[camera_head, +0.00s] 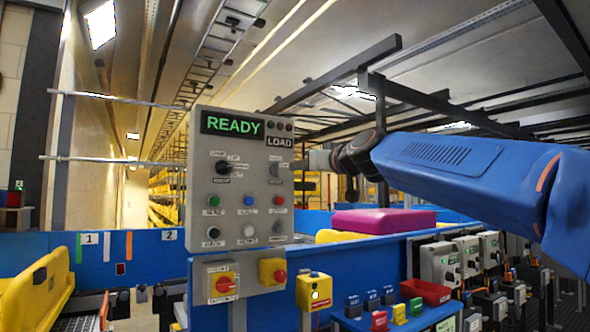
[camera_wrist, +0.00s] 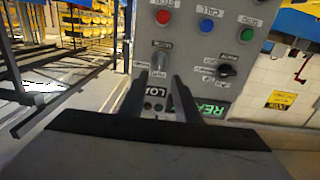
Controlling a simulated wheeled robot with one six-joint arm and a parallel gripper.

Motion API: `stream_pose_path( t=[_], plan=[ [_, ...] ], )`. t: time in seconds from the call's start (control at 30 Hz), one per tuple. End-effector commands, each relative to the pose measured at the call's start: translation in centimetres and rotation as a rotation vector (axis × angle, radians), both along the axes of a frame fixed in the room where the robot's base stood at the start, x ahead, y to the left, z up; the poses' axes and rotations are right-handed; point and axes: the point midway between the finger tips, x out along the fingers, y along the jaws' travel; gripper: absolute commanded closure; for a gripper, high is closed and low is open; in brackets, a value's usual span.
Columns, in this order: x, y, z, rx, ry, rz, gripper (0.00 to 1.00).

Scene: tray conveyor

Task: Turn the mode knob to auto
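The grey control panel (camera_head: 260,210) stands upright with a green READY display (camera_head: 232,124) and a LOAD plate. A small grey knob (camera_head: 274,170) is at its upper right, and a black knob (camera_head: 223,168) is to its left. In the wrist view, which shows the panel upside down, the grey knob (camera_wrist: 160,60) sits beside a label resembling MODE, and the black knob (camera_wrist: 226,70) is to the right. My gripper (camera_wrist: 160,78) is open, its fingers apart, lined up with the grey knob. I cannot tell contact or the knob's setting.
Several coloured buttons, including a blue one (camera_head: 249,200), sit below the knobs. A red-on-yellow emergency button (camera_head: 280,275) and a red rotary switch (camera_head: 224,284) are beneath the panel. A purple block (camera_head: 383,221) lies to the right, below my arm.

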Motion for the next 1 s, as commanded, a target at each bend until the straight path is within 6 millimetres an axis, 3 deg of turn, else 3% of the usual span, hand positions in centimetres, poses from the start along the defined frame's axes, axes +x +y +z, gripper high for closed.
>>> stream_pose_path(
  t=[0.2, 0.4, 1.0],
  plan=[
    [-2.9, -2.0, 0.0, 0.0, 0.0, -0.001, 0.7],
    [-4.2, -2.9, 0.0, 0.0, 0.001, 0.0, 0.7],
    [-4.6, -3.1, -0.1, -0.001, 0.001, 0.0, 0.7]
  ],
)
